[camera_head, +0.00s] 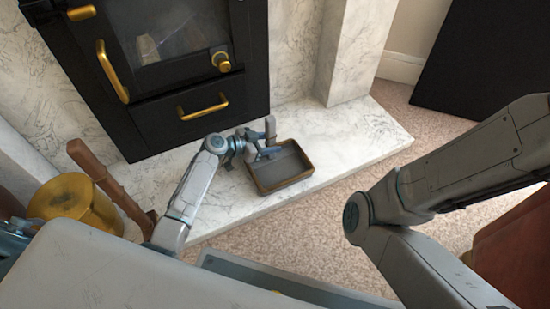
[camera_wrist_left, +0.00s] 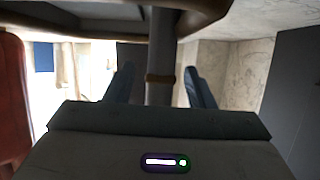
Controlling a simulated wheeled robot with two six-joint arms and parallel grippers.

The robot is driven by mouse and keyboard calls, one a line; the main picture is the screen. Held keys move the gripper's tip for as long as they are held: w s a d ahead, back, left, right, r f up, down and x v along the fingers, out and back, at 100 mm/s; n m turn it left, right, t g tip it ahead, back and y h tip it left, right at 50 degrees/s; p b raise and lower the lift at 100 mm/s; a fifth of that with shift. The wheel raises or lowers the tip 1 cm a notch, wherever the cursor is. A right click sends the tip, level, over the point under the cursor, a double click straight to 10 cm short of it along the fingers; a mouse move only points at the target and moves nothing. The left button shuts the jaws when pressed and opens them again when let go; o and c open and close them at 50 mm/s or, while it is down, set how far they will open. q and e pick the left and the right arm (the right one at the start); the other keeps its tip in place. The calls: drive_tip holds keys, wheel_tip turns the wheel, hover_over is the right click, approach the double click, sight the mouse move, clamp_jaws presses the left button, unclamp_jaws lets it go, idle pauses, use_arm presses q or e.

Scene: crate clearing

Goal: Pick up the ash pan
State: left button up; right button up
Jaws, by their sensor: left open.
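The ash pan (camera_head: 288,182) is a dark, shallow rectangular tray with a brownish rim, resting on the white marble hearth in front of the stove. My left gripper (camera_head: 267,141) is at its far-left side in the head view, with its fingers open. In the left wrist view, a grey bar with a brown band (camera_wrist_left: 160,62), which looks like the pan's handle, stands between the two open fingers (camera_wrist_left: 161,88). The pan's brown-edged underside or rim (camera_wrist_left: 205,22) crosses the top of that view. My right gripper is out of view; only its arm shows.
The black stove (camera_head: 165,70) with brass handles stands behind the hearth (camera_head: 345,140). A brass bucket (camera_head: 75,200) and a brown wooden handle (camera_head: 108,182) are at the left. A black panel (camera_head: 485,60) stands at the back right. Carpet lies in front.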

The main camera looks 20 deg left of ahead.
use_arm(q)
drive_tip(key=x, duration=0.2)
drive_tip(key=shift+w+d+f+b, duration=0.15)
drive_tip(key=shift+w+d+b, duration=0.05)
drive_tip(key=shift+b, duration=0.2)
clamp_jaws()
